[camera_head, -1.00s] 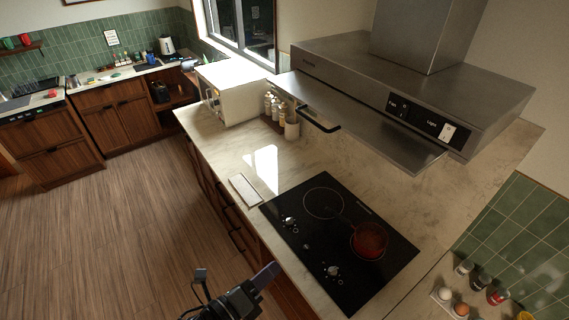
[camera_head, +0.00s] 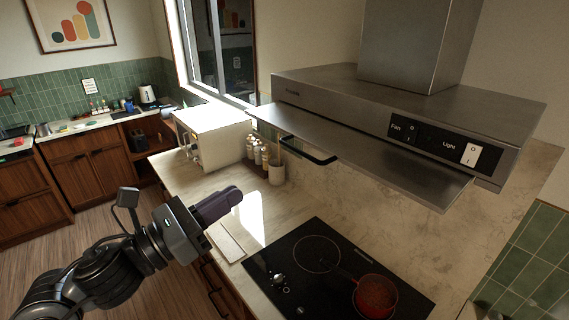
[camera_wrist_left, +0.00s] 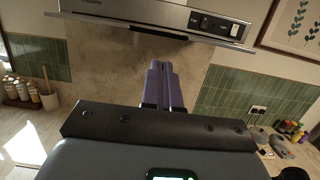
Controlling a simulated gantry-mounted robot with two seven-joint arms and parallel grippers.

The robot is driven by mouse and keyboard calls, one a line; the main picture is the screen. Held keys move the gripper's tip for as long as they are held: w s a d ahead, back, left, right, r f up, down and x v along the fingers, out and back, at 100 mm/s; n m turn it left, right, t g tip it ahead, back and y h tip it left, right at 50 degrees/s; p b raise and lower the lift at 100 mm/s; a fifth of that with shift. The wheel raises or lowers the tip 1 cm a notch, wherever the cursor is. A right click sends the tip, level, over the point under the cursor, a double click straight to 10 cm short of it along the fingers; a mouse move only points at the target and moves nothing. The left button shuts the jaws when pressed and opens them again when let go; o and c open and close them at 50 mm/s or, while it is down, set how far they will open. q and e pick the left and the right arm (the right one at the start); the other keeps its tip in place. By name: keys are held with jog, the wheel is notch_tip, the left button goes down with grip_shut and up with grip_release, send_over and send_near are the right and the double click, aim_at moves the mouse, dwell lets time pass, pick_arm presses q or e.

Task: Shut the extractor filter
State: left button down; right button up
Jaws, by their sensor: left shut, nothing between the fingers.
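The extractor filter (camera_head: 370,160) is a flat metal panel that sticks out from under the front of the steel hood (camera_head: 400,100). A black bar handle (camera_head: 308,152) hangs at its left part. In the left wrist view the filter (camera_wrist_left: 95,19) is a thin edge high in the picture, beneath the control panel. My left gripper (camera_head: 238,196) is shut and empty, its purple fingers together. It is to the left of the filter and apart from it, over the counter side. The fingers (camera_wrist_left: 161,64) point toward the hood's underside in the wrist view. My right gripper is not in view.
A black hob (camera_head: 310,270) with a red pot (camera_head: 375,296) is below the hood. A white microwave (camera_head: 212,135), several bottles and a utensil pot (camera_head: 277,172) stand along the wall. The space between my left gripper and the filter looks clear.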

aim_at(298, 152)
pick_arm(q)
jog(key=p+x, duration=0.5)
jog(key=x, duration=0.7)
jog(key=shift+r, duration=0.2)
jog(key=shift+w+d+p, duration=0.3)
jog(key=shift+d, duration=0.15)
